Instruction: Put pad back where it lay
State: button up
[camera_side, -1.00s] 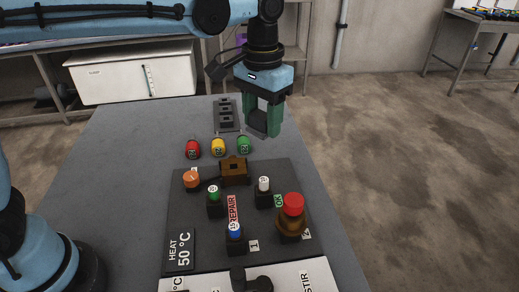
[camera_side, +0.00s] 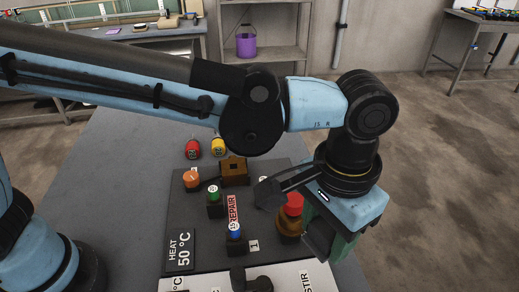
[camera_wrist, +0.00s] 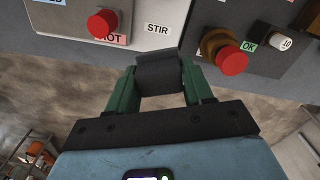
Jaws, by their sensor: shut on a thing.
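My gripper (camera_side: 328,238) is out over the right edge of the bench in the side view, beside the brown housing with the red button. In the wrist view, the two green fingers of my gripper (camera_wrist: 160,74) are shut on the pad (camera_wrist: 158,66), a dark grey block with a curved face. The pad hangs clear of the panel, with floor behind it. In the side view the fingers and my wrist hide most of the pad. The grey slotted rack seen earlier at the back of the bench is hidden behind my arm.
The dark panel (camera_side: 190,212) carries an orange knob (camera_side: 191,179), a brown block (camera_side: 234,171) and a red button (camera_side: 293,204) close to my wrist. Red (camera_side: 192,149) and yellow (camera_side: 219,147) capped pieces stand behind it. Open floor lies right of the bench.

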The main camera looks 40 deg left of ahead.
aim_at(311, 278)
notch_tip(311, 278, down, 11)
jog(key=shift+f, duration=0.15)
dwell(0.5)
jog(key=shift+f, duration=0.15)
jog(key=o, duration=1)
